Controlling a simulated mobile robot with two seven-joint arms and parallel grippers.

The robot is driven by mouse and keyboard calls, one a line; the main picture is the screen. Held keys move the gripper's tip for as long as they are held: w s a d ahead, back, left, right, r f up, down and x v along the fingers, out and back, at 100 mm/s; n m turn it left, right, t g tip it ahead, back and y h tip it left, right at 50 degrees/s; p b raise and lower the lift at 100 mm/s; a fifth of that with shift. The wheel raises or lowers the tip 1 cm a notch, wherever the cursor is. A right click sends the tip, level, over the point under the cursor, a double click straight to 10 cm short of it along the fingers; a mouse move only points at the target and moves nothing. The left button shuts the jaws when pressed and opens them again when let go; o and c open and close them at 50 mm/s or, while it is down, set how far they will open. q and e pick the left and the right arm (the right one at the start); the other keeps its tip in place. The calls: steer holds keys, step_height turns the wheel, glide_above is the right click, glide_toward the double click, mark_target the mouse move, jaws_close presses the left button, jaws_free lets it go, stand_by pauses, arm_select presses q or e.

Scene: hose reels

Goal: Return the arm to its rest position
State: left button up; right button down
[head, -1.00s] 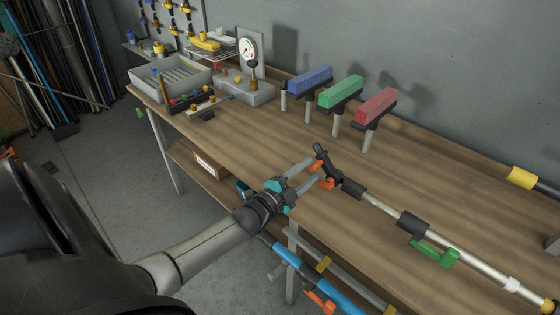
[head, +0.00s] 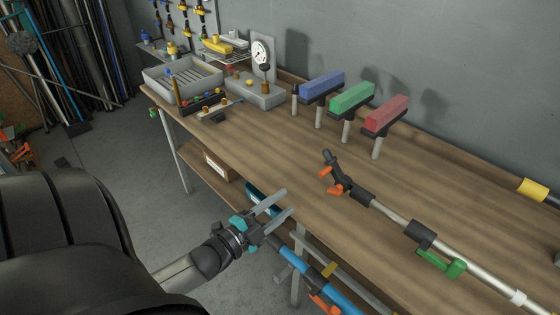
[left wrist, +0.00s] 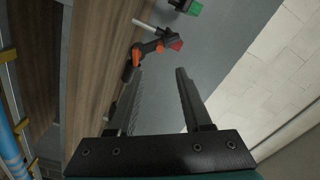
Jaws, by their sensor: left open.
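My left gripper (head: 277,205) is open and empty in the head view, off the front edge of the workbench, with its fingers pointing to the bench. In the left wrist view its two fingers (left wrist: 160,95) are spread with nothing between them. A metal wand (head: 392,217) with a black angled head, an orange lever and a green lever lies on the bench to the right of the gripper, apart from it. The wand's orange part (left wrist: 138,53) also shows in the left wrist view. My right gripper is not in view.
The wooden bench (head: 270,150) carries blue (head: 322,85), green (head: 352,97) and red (head: 386,114) blocks on posts near the wall. A grey tray (head: 183,80) and a gauge stand (head: 262,75) are at the back left. A blue pole (head: 305,268) sits below the bench's front edge.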

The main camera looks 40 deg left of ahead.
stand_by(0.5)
arm_select(q)
steer(key=s+d+f+n+g+y+b, duration=0.15)
steer(key=s+f+n+g, duration=0.35)
steer(key=f, duration=1)
steer(key=s+d+f+n+g+y+b, duration=0.1)
steer(key=s+d+f+g+b, duration=0.35)
steer(key=f, duration=1.05)
steer(key=s+d+f+n+g+b, duration=0.1)
steer(key=s+d+f+n+g, duration=0.1)
steer(key=s+f, duration=0.6)
steer(key=s+d+f+n+g, duration=0.2)
steer(key=s+d+f+g, duration=0.2)
steer(key=s+f, duration=0.4)
steer(key=s+g+h, duration=0.1)
steer(key=s, duration=0.6)
steer(key=shift+s+d+b, duration=0.3)
steer(key=shift+d+b, duration=0.05)
steer(key=shift+b, duration=0.05)
steer(key=shift+g, duration=0.25)
